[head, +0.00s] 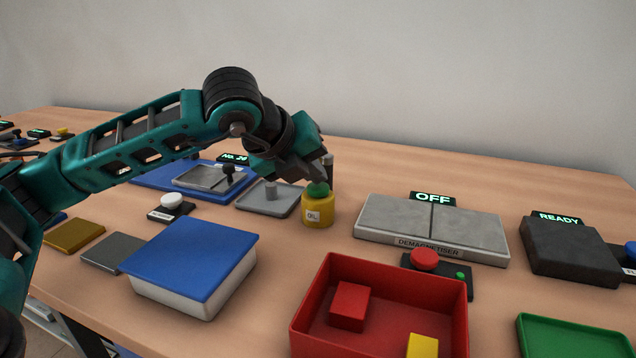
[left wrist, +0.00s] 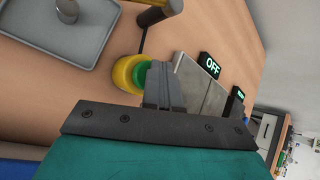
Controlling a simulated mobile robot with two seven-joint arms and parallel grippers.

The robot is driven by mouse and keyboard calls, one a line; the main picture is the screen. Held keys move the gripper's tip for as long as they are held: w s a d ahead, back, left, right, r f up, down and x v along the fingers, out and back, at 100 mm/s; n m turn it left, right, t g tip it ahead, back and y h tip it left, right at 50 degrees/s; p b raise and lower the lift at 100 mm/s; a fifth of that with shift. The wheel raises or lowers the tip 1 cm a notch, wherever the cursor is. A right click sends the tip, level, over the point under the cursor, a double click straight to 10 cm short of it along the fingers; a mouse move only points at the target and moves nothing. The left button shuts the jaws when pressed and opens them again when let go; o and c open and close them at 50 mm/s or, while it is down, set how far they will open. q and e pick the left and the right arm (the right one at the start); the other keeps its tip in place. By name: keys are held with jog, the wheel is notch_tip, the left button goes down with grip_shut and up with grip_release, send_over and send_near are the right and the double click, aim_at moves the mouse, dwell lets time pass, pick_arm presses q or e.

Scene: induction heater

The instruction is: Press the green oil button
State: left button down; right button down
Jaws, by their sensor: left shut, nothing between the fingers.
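The green oil button (head: 318,188) is a round dome on top of a yellow cylinder (head: 318,211) with a white label. My left gripper (head: 318,177) is shut and empty, pointing down with its fingertips right at the green button. In the left wrist view the shut fingers (left wrist: 158,88) overlap the edge of the green button (left wrist: 145,77), and the yellow housing (left wrist: 124,73) shows around it. I cannot tell whether the fingertips touch the button or hover just above it. My right gripper is not in view.
A grey tray (head: 262,207) lies left of the yellow cylinder, with a dark upright post behind. The demagnetiser (head: 400,216) with its "OFF" display is on the right. A red bin (head: 375,264) and a blue-topped box (head: 190,249) stand in front. Bare table lies between them.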

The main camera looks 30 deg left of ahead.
aim_at(313, 188)
pick_arm(q)
jog(key=shift+r, duration=0.1)
jog(key=shift+r+p, duration=0.4)
jog(key=shift+r, duration=0.4)
jog(key=shift+r+p, duration=1.6)
jog(key=shift+r, duration=0.9)
jog(key=shift+r, duration=0.1)
dwell(0.6)
